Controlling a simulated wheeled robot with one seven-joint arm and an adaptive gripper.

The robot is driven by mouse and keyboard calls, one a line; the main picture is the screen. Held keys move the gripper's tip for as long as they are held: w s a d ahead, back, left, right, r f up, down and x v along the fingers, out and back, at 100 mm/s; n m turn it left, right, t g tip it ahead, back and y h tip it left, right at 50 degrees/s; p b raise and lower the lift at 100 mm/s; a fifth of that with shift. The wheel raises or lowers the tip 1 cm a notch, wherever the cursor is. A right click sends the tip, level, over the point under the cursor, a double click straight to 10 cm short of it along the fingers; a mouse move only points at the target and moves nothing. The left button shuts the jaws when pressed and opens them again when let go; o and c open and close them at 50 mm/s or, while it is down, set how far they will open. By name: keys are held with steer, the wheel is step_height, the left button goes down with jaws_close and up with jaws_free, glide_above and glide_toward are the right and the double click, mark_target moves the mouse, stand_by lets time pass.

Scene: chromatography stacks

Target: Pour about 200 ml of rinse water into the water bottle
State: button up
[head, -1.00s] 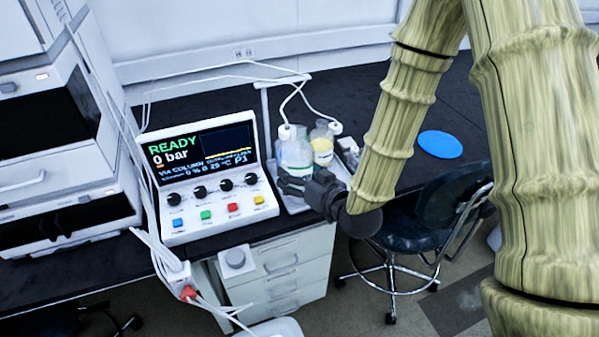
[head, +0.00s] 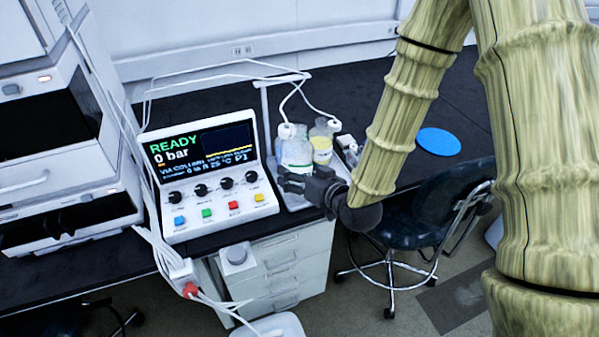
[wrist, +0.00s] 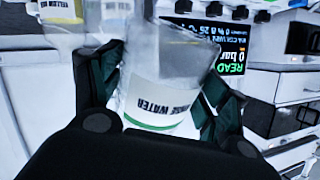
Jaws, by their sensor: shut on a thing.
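My gripper (wrist: 160,100) is shut on a clear container labelled rinse water (wrist: 155,85), with a green stripe at its base. The container looks tilted in the wrist view, where its label is upside down. In the head view my gripper (head: 290,182) is at the front of the bottle tray, with the clear container (head: 297,158) in it. A white-capped water bottle (head: 286,131) with a tube is close behind and partly hidden by the container. I cannot tell whether the two touch, or whether water is flowing.
A bottle with yellow contents (head: 322,146) stands to the right on the tray. The pump console (head: 205,175) is close on the left. Thin tubes run over the tray from a white stand (head: 265,110). A blue disc (head: 439,142) lies on the black bench; a chair (head: 440,200) is in front.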

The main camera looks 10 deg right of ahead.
steer(key=shift+m+g+p, duration=0.3)
steer(key=shift+g+p, duration=0.1)
steer(key=shift+p, duration=0.55)
steer(key=shift+s+a+f, duration=0.1)
steer(key=shift+s+f, duration=0.05)
steer(key=shift+f, duration=0.05)
stand_by(0.3)
steer(key=shift+s+f+g+p, duration=0.2)
steer(key=shift+f+g+p, duration=0.2)
steer(key=shift+p, duration=0.25)
steer(key=shift+m, duration=0.3)
steer(key=shift+s+a+f, duration=0.1)
steer(key=shift+f, duration=0.15)
steer(key=shift+s+f+g+p, duration=0.15)
steer(key=shift+f+g+p, duration=0.3)
steer(key=shift+f+g, duration=0.15)
steer(key=shift+s+m+p, duration=0.1)
steer(key=shift+m+p, duration=0.2)
steer(key=shift+s+a+f+g+p, duration=0.1)
steer(key=shift+f+g+p, duration=0.2)
steer(key=shift+f+g, duration=0.15)
